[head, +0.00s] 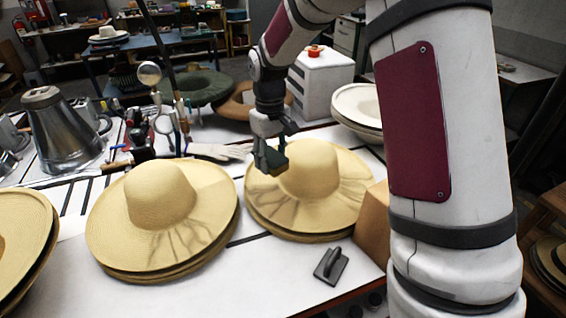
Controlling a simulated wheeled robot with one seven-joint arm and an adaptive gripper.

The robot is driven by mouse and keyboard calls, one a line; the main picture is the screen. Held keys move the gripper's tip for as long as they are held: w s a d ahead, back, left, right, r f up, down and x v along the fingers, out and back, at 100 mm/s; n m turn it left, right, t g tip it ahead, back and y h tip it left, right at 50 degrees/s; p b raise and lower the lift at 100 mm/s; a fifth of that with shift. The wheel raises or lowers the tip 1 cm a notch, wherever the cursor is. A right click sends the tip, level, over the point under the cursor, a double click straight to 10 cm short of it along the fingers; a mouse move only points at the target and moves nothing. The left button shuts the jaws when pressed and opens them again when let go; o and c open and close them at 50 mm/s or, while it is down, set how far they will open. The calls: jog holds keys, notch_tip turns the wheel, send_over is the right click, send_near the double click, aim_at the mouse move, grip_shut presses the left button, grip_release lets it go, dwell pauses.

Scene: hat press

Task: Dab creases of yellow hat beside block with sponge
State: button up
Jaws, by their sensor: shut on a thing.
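A yellow wide-brimmed hat (318,165) lies on a small stack of hats on the white table, with dark creases across its front brim. A tan block (373,232) stands against its right side, partly hidden by my arm. My gripper (271,157) is over the left part of this hat's brim, left of the crown. It is shut on a small dark thing with a yellowish underside, seemingly the sponge (278,171). I cannot tell whether it touches the hat. Another yellow hat (160,200) with creased front brim lies to the left on its own stack.
A dark handled tool (330,266) lies in front of the right hat. More hats (22,240) are at the left edge. A metal kettle (62,130), tools and a pale glove (216,151) are behind. The front middle of the table is clear.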

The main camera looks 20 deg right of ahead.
dwell(0.4)
notch_tip(320, 180, up, 4)
jog(key=shift+f, duration=0.15)
send_over(273, 203)
notch_tip(273, 203, down, 9)
jog(key=shift+f+b, duration=1.65)
jog(key=shift+f, duration=2.15)
jog(key=shift+s+f, duration=0.1)
jog(key=shift+f, duration=0.5)
jog(key=shift+r, duration=0.15)
jog(key=shift+r+p, duration=2.15)
jog(key=shift+r, duration=4.75)
